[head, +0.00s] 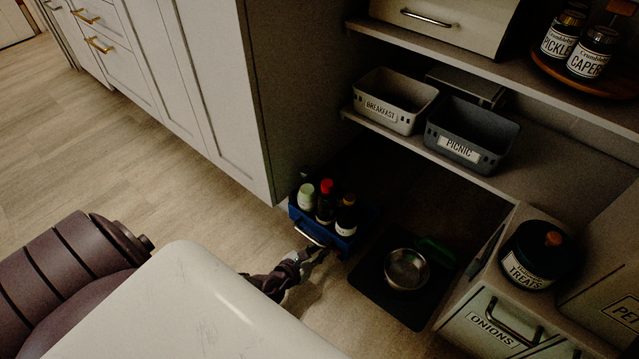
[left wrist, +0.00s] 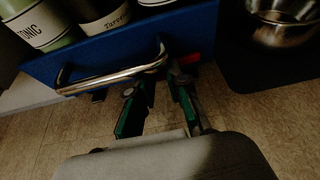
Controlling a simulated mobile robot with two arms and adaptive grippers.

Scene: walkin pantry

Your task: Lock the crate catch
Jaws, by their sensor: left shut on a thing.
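The blue crate (head: 341,240) stands low by the cabinet's end and holds several bottles. A bar handle (head: 311,237) crosses its front; it also shows in the left wrist view (left wrist: 112,78). A small red patch (left wrist: 192,58) on the crate's front, just past the handle's right end, seems to belong to the catch. My left gripper (head: 312,256) is at the crate's lower front. In the left wrist view its green-sided fingers (left wrist: 158,82) reach up below the handle's right end, shut on what seems to be the catch, mostly hidden by them. My right gripper is not in view.
A metal bowl (head: 407,269) sits on a dark mat (head: 376,287) right of the crate. A tall cabinet (head: 225,95) rises behind left. Floor (head: 130,150) on the left is clear.

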